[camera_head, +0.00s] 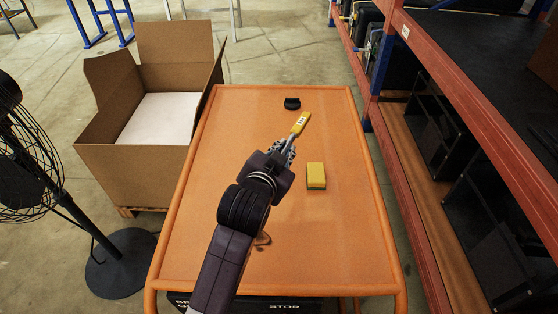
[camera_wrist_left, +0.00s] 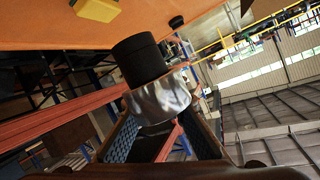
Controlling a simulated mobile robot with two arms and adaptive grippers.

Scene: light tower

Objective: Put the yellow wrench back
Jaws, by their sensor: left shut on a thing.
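I cannot tell how high the wrench is above the table. In the left wrist view a black and silver cylindrical piece (camera_wrist_left: 160,100) shows by the dark padded fingers; I cannot tell what it is. The yellow part of the wrench does not show there. My right gripper is not in view.
A yellow block (camera_head: 316,176) lies right of the gripper, and a small black object (camera_head: 292,103) lies beyond the wrench. An open cardboard box (camera_head: 115,165) and a fan (camera_head: 8,150) stand left of the table. Orange shelving (camera_head: 480,130) runs along the right.

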